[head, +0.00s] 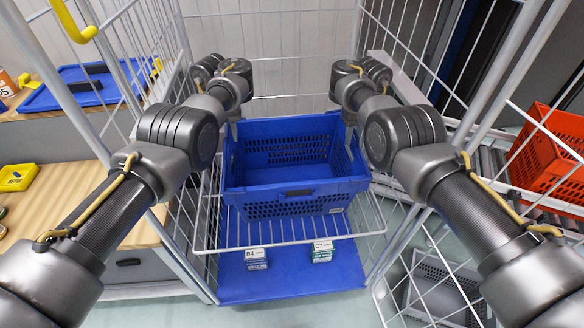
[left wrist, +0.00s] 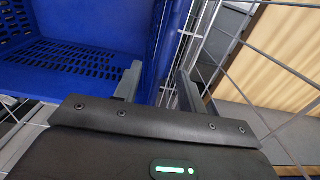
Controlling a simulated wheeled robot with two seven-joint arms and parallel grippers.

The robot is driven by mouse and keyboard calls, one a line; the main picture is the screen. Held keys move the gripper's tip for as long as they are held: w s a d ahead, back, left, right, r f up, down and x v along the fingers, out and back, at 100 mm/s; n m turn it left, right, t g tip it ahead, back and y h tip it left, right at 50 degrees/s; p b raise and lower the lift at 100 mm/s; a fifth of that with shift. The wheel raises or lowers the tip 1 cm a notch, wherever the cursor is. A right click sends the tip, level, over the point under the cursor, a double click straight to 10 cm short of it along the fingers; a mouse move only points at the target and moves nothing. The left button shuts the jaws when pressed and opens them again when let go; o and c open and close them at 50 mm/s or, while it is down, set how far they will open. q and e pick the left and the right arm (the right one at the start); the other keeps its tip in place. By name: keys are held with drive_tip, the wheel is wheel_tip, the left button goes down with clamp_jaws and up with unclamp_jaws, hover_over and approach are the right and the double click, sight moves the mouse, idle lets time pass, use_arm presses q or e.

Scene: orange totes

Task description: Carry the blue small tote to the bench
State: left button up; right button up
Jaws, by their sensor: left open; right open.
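The blue small tote (head: 297,192) stands upright and empty on a wire shelf (head: 290,243) inside a wire cage trolley. My left gripper (head: 234,128) is at the tote's left rim. In the left wrist view its open fingers (left wrist: 158,72) stand on either side of the blue tote wall (left wrist: 168,38), with gaps visible. My right gripper (head: 349,128) is at the tote's right rim, open; its fingertips are partly hidden by the wrist and rim. The wooden-topped bench (head: 115,235) is at the left, outside the cage.
White cage bars (head: 207,190) rise close to both arms. An orange tote (head: 548,160) sits on rollers at right, above a grey crate (head: 440,290). A blue base (head: 290,283) lies below the shelf.

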sight(355, 150)
use_arm(q)
drive_tip(key=shift+s+f, duration=0.1)
drive_tip(key=shift+f, duration=2.7)
use_arm(e)
drive_tip(key=shift+s+f, duration=0.1)
drive_tip(key=shift+f, duration=2.7)
use_arm(q)
drive_tip(key=shift+c, duration=0.4)
use_arm(e)
drive_tip(key=shift+c, duration=0.4)
use_arm(q)
clamp_jaws()
use_arm(e)
clamp_jaws()
use_arm(q)
drive_tip(key=shift+r, duration=0.1)
